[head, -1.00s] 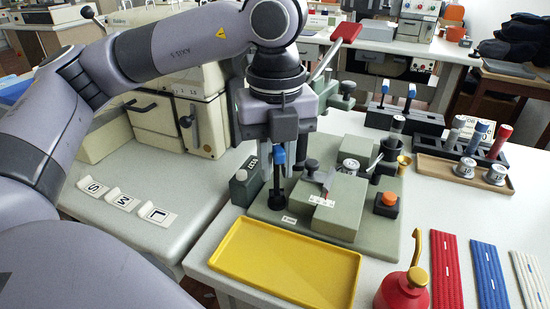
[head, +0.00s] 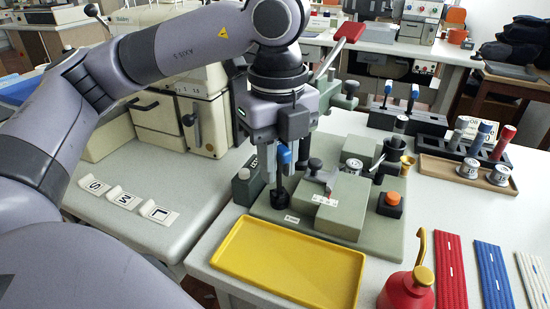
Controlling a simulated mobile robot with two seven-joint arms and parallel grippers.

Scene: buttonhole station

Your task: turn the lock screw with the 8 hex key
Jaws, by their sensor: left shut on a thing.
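My left gripper (head: 283,158) is shut on a blue-handled hex key (head: 285,156). The key is upright, with its dark shaft pointing down. Its lower end is at a dark round part (head: 279,196) at the left side of the grey-green fixture (head: 340,245). I cannot tell whether the tip sits in the lock screw, as the socket is hidden. The size mark on the key is not readable. Two more blue-handled keys (head: 388,89) stand in a dark rack (head: 378,118) behind. My right gripper is not in view.
A yellow tray (head: 238,271) lies in front of the fixture, and a red oil can (head: 407,291) stands to its right. The fixture carries raised blocks, a red-tipped lever (head: 348,32) rises behind, and an orange button box (head: 391,204) stands on the right. A wooden tray (head: 450,175) holds spools.

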